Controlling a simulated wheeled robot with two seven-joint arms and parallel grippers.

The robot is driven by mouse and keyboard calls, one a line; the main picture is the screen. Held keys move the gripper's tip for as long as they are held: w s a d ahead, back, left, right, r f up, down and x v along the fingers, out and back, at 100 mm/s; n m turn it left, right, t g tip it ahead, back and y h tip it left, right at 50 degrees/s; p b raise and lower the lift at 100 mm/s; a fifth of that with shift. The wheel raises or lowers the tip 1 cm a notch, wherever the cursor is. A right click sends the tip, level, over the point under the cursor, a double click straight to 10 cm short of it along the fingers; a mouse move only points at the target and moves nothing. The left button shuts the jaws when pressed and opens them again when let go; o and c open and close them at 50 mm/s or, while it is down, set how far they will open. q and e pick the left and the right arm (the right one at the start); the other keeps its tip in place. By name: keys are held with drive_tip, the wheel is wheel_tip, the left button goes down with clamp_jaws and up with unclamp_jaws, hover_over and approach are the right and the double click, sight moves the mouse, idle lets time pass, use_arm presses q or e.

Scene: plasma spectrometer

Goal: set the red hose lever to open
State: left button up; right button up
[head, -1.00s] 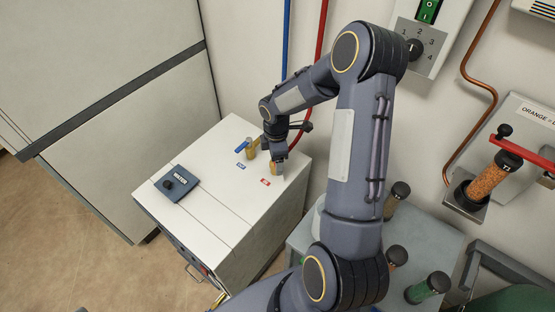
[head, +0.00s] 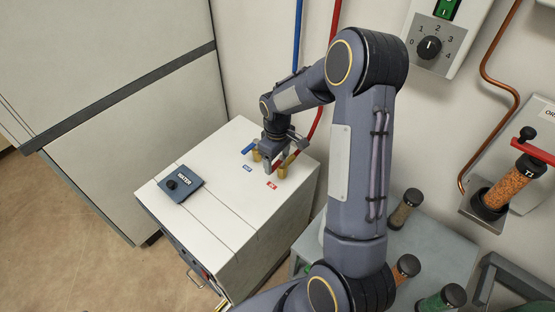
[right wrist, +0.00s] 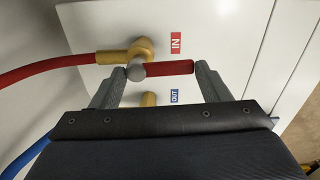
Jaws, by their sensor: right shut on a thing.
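The red hose lever (right wrist: 168,68) is a short red bar with a grey pivot knob at its left end in the right wrist view. It sits beside the brass valve (right wrist: 141,47) marked with the red IN label (right wrist: 176,43). The lever lies roughly in line with the red hose (right wrist: 50,67). My right gripper (right wrist: 168,75) is shut on the lever, one finger at each end of it. In the head view the right gripper (head: 280,160) is over the white cabinet, partly hiding the red lever (head: 290,160). My left gripper is not in view.
The blue lever (head: 249,148) and its brass fitting are close beside the right gripper. A WATER dial box (head: 181,183) sits on the white cabinet (head: 215,205). A switch panel with a dial (head: 430,47) and sample tubes are to the right.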

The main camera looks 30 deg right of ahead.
sight(276, 164)
drive_tip(key=shift+a+f+m, duration=0.1)
drive_tip(key=shift+a+m, duration=0.15)
drive_tip(key=shift+m, duration=0.15)
drive_tip(key=o, duration=0.9)
drive_tip(key=shift+o, duration=0.2)
drive_tip(key=shift+d, duration=0.1)
drive_tip(key=shift+r, duration=0.25)
wheel_tip(276, 164, up, 7)
drive_tip(key=shift+r, duration=0.3)
